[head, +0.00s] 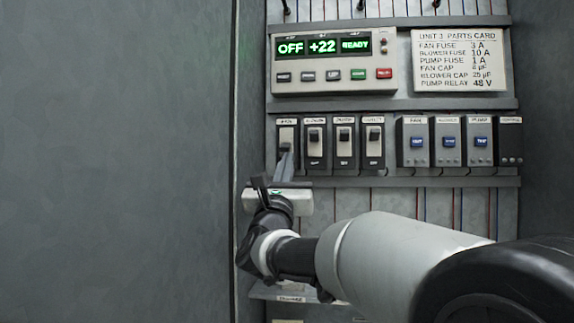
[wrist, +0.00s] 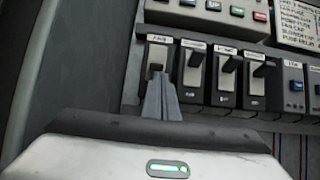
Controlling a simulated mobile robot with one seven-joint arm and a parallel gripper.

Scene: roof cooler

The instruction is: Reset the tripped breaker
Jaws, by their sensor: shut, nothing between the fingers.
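Four-lever breaker row: the leftmost breaker (head: 287,125), labelled FAN in the wrist view (wrist: 158,52), has its dark lever low. The second (head: 315,150), third (head: 344,150) and fourth (head: 373,150) breakers have their levers up. My gripper (head: 286,157) is shut and empty, its fingertips at the lower part of the leftmost breaker, just under its lever. The tips partly hide the breaker's lower face.
Above is a control panel (head: 334,84) reading OFF, +22, READY, with a row of buttons. A parts card (head: 459,60) hangs right of it. Blue-marked modules (head: 447,158) stand right of the breakers. A grey wall or door (head: 120,160) fills the left side.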

